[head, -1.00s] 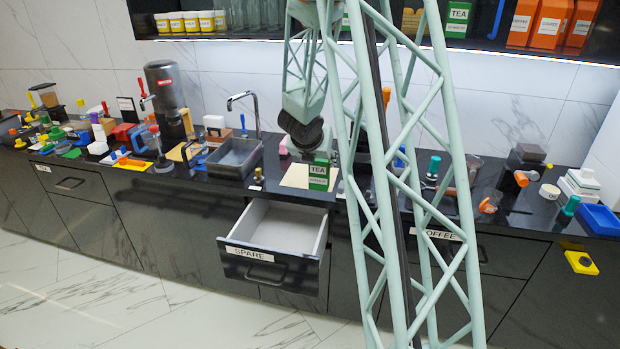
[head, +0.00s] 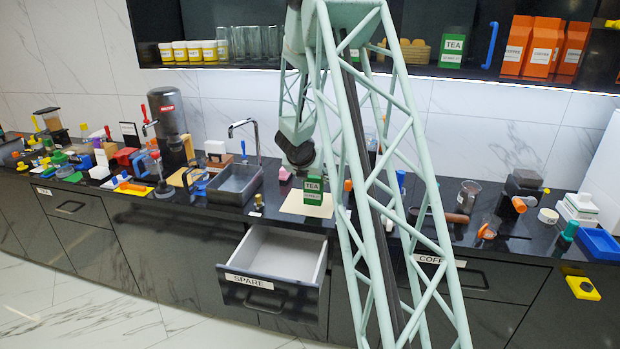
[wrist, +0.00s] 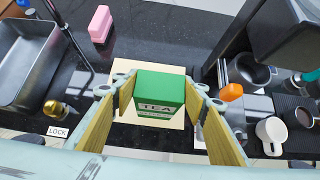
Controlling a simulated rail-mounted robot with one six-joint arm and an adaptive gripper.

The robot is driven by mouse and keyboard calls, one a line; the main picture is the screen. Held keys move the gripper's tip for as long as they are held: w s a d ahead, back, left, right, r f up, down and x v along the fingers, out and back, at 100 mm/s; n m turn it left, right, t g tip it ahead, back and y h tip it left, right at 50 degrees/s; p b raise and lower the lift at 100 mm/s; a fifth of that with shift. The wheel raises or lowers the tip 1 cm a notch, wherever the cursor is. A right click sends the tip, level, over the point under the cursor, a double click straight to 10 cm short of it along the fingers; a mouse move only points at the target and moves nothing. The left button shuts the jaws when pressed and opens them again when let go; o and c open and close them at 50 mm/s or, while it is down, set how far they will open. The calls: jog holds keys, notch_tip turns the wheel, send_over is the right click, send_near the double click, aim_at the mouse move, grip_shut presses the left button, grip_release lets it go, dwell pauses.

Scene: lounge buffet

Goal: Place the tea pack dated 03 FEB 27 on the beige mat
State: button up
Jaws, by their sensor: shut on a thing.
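A green tea pack (head: 313,190) with a white TEA label stands upright over the beige mat (head: 291,207) in the head view. Its small date line is too small to read surely. In the wrist view my gripper (wrist: 158,92) has one finger on each side of the tea pack (wrist: 160,85) and is shut on it. The beige mat (wrist: 124,108) shows around and beneath the pack. I cannot tell whether the pack's base touches the mat. In the head view my fingers are hard to make out behind the pack and my arm.
A sink (head: 236,184) lies left of the mat, with a pink block (head: 284,174) behind the mat. An open drawer marked SPARE (head: 270,280) juts out below the counter. Another green tea pack (head: 452,48) stands on the shelf. A black machine (wrist: 285,35) is close on the right.

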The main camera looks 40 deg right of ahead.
jog(key=w+d+p, duration=0.1)
jog(key=w+d, duration=0.2)
jog(key=w, duration=0.3)
jog(key=shift+d+f+p, duration=0.15)
jog(key=shift+f+p, duration=0.15)
jog(key=shift+f, duration=0.05)
jog(key=shift+f+b, duration=0.45)
jog(key=shift+f, duration=1.25)
jog(key=shift+f, duration=0.2)
jog(key=o, duration=1.1)
jog(key=shift+r, duration=0.2)
